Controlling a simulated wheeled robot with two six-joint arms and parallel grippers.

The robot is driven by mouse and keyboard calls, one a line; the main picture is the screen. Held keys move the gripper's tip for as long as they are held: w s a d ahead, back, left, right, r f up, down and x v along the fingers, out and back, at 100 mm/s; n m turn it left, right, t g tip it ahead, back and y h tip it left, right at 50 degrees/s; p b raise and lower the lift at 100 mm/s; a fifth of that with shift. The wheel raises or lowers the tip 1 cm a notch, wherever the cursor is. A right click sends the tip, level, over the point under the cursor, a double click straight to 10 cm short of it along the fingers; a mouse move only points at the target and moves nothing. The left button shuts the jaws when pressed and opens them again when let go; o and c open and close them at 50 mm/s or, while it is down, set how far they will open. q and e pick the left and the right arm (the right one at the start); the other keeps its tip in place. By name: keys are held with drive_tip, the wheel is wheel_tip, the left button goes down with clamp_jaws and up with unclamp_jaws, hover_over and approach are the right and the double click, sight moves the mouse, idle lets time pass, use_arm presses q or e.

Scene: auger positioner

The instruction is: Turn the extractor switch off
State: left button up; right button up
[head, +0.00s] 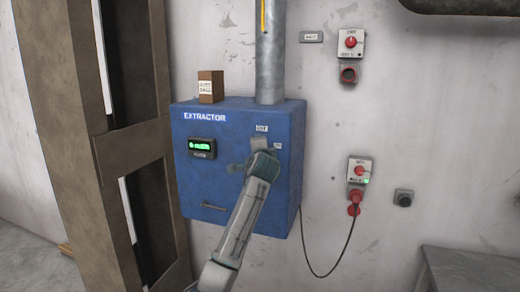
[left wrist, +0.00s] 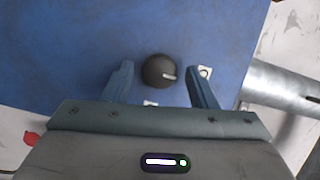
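The blue extractor box (head: 190,180) hangs on the wall, with a lit green display (head: 202,145) on its front. Its switch is a round black knob (left wrist: 158,68), seen in the left wrist view; its white mark points right, roughly toward a small white label (left wrist: 205,72). A second label (left wrist: 150,103) lies below the knob there. My left gripper (left wrist: 160,72) is open, with one finger on each side of the knob and a visible gap to both. In the head view my left gripper (head: 248,164) is in front of the box and hides the knob. My right gripper is not in view.
A grey pipe (head: 270,55) rises from the box top beside a small brown carton (head: 210,87). To the right are two wall switch boxes (head: 350,43), (head: 360,170); a cable hangs from the lower one. A grey surface (head: 470,270) is at lower right.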

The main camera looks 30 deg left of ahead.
use_arm(q)
drive_tip(key=b+v, duration=0.4)
drive_tip(key=v, duration=0.6)
drive_tip(key=shift+s+d, duration=0.2)
drive_tip(key=shift+s, duration=0.15)
